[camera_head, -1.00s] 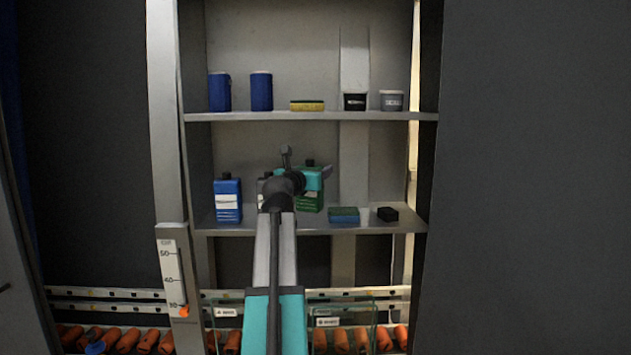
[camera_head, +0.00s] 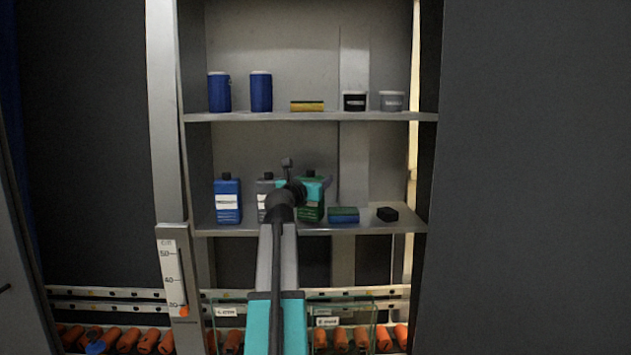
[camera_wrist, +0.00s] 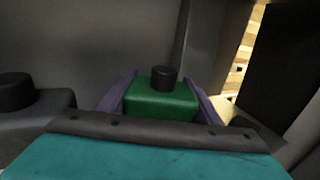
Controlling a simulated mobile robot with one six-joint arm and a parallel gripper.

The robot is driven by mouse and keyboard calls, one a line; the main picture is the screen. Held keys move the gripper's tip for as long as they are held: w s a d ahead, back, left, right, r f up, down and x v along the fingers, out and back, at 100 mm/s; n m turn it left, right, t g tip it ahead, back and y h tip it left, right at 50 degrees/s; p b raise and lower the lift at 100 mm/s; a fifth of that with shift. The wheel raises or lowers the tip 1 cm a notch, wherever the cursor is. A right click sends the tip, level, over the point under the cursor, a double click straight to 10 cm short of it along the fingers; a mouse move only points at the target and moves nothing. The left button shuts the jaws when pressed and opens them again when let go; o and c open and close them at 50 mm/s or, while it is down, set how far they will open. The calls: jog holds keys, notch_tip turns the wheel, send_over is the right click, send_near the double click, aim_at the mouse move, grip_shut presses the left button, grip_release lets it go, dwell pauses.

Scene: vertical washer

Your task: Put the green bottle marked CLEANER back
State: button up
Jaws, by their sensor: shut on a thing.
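The green bottle (camera_head: 312,213) with a black cap is at the lower shelf (camera_head: 375,226), partly hidden behind my arm in the head view. In the wrist view the green bottle (camera_wrist: 160,98) stands upright between the two purple fingers of my gripper (camera_wrist: 158,100), one on each side. My gripper (camera_head: 312,185) is shut on it. The bottle's base appears at the shelf's level, but I cannot tell whether it touches. Its label is too small to read.
On the lower shelf a blue bottle (camera_head: 227,200) and a grey bottle (camera_head: 264,196) stand to the left. A green-blue sponge (camera_head: 343,215) and a small black block (camera_head: 387,214) lie to the right. The upper shelf (camera_head: 300,117) holds blue cans, a yellow sponge and small tubs.

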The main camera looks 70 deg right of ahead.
jog(key=shift+f, duration=0.25)
jog(key=o, duration=1.7)
jog(key=shift+r, duration=0.1)
jog(key=shift+w+a+b, duration=0.15)
jog(key=shift+a+b, duration=0.6)
jog(key=shift+a, duration=5.3)
